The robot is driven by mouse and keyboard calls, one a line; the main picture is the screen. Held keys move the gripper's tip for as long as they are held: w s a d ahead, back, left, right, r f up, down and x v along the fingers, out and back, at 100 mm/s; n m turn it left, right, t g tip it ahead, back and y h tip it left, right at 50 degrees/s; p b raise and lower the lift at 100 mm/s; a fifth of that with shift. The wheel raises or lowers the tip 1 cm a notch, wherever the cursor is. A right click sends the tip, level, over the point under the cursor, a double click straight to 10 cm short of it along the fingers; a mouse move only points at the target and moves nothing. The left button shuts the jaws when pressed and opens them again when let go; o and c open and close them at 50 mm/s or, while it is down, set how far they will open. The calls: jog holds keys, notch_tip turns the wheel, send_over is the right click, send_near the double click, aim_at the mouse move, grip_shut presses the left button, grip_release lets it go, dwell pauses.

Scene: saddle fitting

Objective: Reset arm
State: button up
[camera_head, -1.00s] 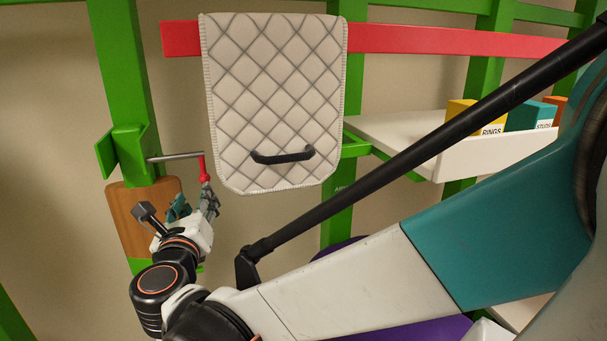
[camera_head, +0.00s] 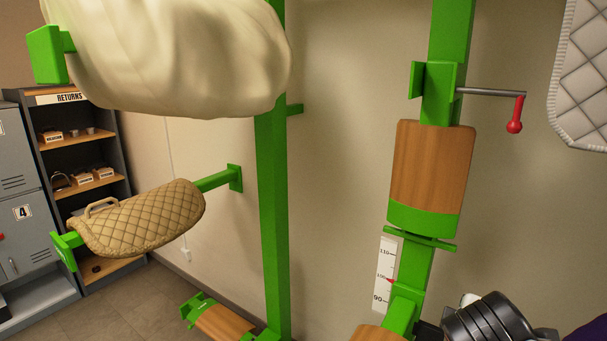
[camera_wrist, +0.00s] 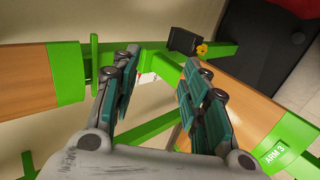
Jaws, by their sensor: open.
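My gripper (camera_wrist: 158,88) shows in the wrist view with its two teal-padded fingers spread apart and nothing between them. Beyond the fingers are green rack bars and wooden blocks. In the head view only a dark and grey part of my arm shows at the bottom right, and the fingers are out of that view. A crank with a red handle (camera_head: 515,115) sticks out from the green post at the upper right, apart from my arm. A wood block (camera_head: 432,165) sits below it on the post.
A scale (camera_head: 385,274) is beside the post. A tan quilted pad (camera_head: 140,218) hangs on a green arm at left, below a cream covered form (camera_head: 175,55). A returns shelf (camera_head: 75,140) and grey lockers (camera_head: 22,190) stand behind. A quilted pad (camera_head: 585,75) hangs at right.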

jog(key=s+a+f+m+y+b, duration=0.2)
jog(key=a+f+m+b, duration=0.2)
jog(key=f, duration=0.3)
jog(key=s+a+f+m+g+y+b, duration=0.1)
jog(key=s+a+f+m+y+b, duration=0.2)
jog(key=a+f+m+b, duration=0.2)
notch_tip(320, 180, down, 2)
jog(key=shift+s+f+m+b, duration=0.1)
jog(key=shift+s+m+b, duration=0.1)
jog(key=shift+m+b, duration=0.75)
dwell(0.6)
